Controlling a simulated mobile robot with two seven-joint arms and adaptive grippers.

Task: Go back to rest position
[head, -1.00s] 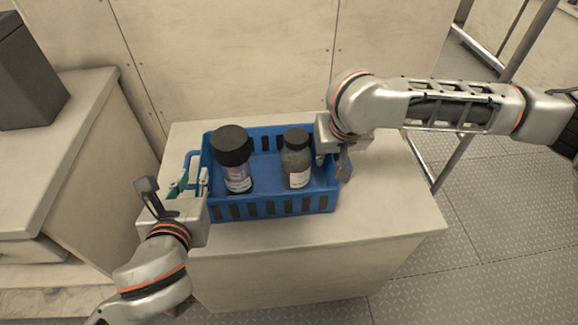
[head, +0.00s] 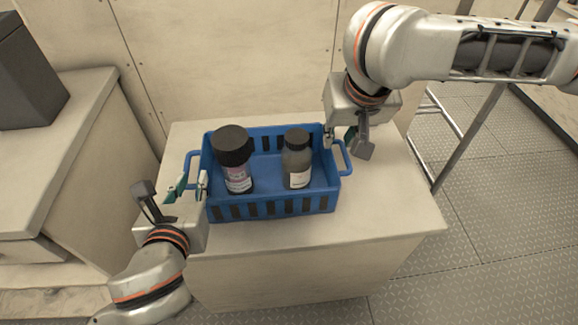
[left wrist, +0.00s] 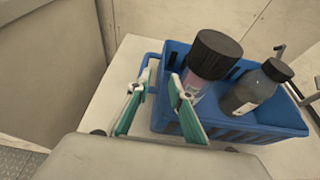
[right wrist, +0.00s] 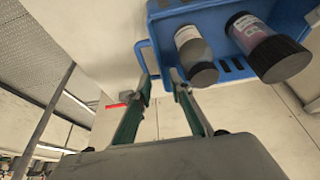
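A blue basket (head: 272,208) sits upright on a pale box-like bench, with a loop handle at each end. It holds a larger dark-capped bottle (head: 234,160) at left and a smaller grey bottle (head: 297,160) at right. My left gripper (head: 193,184) is open beside the left handle; its parted green fingers (left wrist: 156,86) show in the left wrist view, with no object clearly gripped. My right gripper (head: 339,139) is open near the right rear corner, apart from the right handle (head: 345,158). Its fingers (right wrist: 160,82) look empty in the right wrist view.
The bench top (head: 390,215) is clear in front and right of the basket. A pale counter (head: 70,110) with a dark grey box (head: 25,75) stands at left. A panelled wall is behind; metal rails (head: 465,140) stand at right.

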